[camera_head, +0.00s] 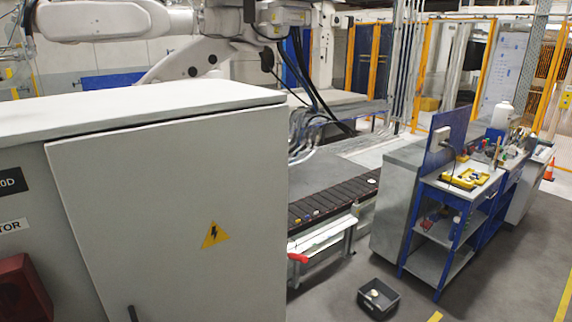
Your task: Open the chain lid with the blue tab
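A row of dark chain lids (332,201) runs along the edge of the grey track platform, right of the big cabinet. Small marks show on some of these lids. The near part of the track is hidden behind the cabinet. Neither of my grippers is in view.
A large grey electrical cabinet (175,215) blocks the near left. A red handle (298,258) sticks out below the track. A black bin (378,298) stands on the floor before a blue workbench (440,235). Floor around the bin is free.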

